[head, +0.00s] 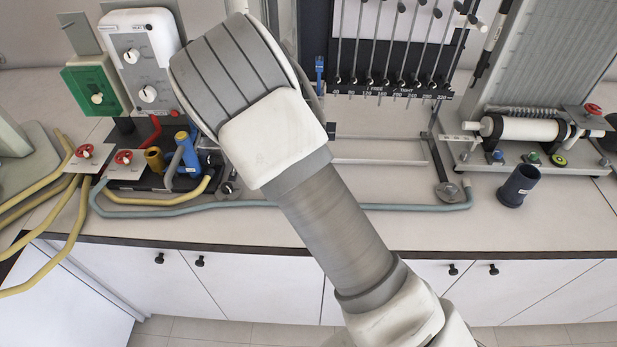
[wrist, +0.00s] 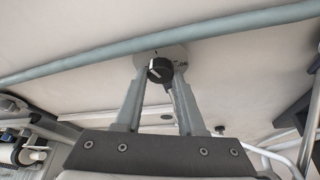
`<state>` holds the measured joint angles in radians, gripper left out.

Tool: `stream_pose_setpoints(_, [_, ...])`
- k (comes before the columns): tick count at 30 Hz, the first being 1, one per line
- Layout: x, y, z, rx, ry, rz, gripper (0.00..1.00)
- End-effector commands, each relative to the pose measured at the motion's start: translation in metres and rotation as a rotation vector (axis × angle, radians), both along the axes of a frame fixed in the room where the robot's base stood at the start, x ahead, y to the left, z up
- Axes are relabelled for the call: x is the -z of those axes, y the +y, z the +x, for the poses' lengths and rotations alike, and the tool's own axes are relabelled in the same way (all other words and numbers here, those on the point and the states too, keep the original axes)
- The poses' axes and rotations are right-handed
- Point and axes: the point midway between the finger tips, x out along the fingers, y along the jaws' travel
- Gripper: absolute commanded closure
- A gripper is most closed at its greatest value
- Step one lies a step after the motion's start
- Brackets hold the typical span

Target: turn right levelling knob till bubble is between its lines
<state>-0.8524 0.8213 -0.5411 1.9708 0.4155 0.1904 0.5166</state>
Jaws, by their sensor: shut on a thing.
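My gripper (wrist: 158,76) shows in the wrist view with its two grey fingers shut on a black round knob (wrist: 159,70). The knob has a small pale mark near its upper edge and sits at a round grey foot (wrist: 174,53). In the head view my arm's wide wrist hides the gripper. A round grey foot (head: 447,191) stands at the right of the manometer board (head: 385,60), and a dark fitting (head: 228,187) shows beside my wrist at its left. The bubble and its lines cannot be made out in either view.
A blue-grey hose (head: 340,206) runs along the bench front; it crosses close past the knob in the wrist view (wrist: 80,66). A dark cup (head: 517,186) stands at right, before an instrument with a white cylinder (head: 522,129). Valves and yellow hoses (head: 80,215) crowd the left.

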Motion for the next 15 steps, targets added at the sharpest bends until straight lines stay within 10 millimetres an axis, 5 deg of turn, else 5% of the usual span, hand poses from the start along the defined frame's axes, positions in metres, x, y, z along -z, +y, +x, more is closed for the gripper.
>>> stream_pose_setpoints(15, [-0.0007,0.0017,0.0008,0.386,0.0,0.0,1.0])
